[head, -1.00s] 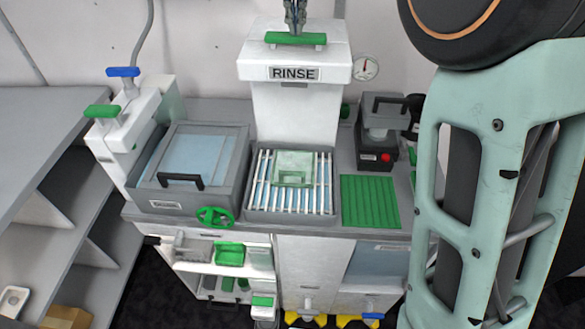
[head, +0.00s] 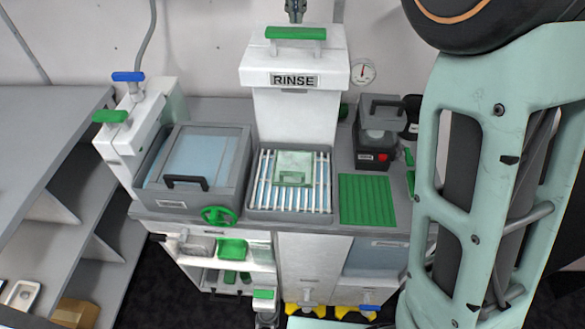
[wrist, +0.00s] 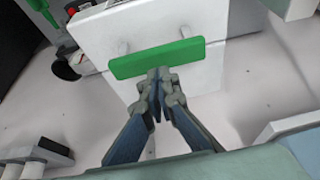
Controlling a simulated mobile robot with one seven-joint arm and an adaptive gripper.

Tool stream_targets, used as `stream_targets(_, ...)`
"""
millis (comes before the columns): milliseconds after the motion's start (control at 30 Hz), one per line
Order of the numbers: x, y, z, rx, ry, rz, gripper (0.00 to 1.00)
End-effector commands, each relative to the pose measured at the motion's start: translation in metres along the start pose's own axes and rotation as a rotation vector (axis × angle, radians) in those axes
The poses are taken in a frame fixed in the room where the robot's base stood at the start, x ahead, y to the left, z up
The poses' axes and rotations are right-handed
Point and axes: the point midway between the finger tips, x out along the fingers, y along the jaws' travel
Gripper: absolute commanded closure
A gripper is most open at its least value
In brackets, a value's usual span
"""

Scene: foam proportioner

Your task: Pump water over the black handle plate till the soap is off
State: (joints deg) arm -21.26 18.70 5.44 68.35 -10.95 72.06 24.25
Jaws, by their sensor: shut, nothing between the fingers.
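A pale green plate (head: 293,168) with a green-looking handle (head: 292,179) lies on the white slatted rack under the white RINSE tower (head: 294,112). I see no black handle on this plate, and soap on it cannot be made out clearly. The green pump bar (head: 296,33) tops the tower, raised on two posts. It also shows in the wrist view (wrist: 157,58). My gripper (wrist: 160,75) is shut and empty, its tips close by the bar's edge. In the head view my gripper (head: 295,12) is just above and behind the bar, partly cut off by the frame.
A grey basin (head: 243,150) with a clear lid and black handle (head: 185,182) stands left of the rack (head: 328,205). A ribbed green mat (head: 367,200) lies bare at right. A dark device (head: 375,150) and a wall gauge (head: 362,72) are behind it.

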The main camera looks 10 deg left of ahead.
Motion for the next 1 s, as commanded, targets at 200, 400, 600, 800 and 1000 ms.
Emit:
stream_targets(200, 0.0, 0.0, 0.0, 0.0, 0.001, 0.0, 1.0)
stream_targets(400, -0.004, 0.0, -0.002, 0.0, 0.002, -0.001, 1.0)
stream_targets(600, -0.021, 0.0, -0.009, 0.0, 0.002, -0.001, 1.0)
stream_targets(800, -0.038, 0.0, -0.016, 0.0, 0.001, 0.0, 1.0)
stream_targets(1000, -0.051, 0.0, -0.023, 0.001, 0.003, -0.001, 1.0)
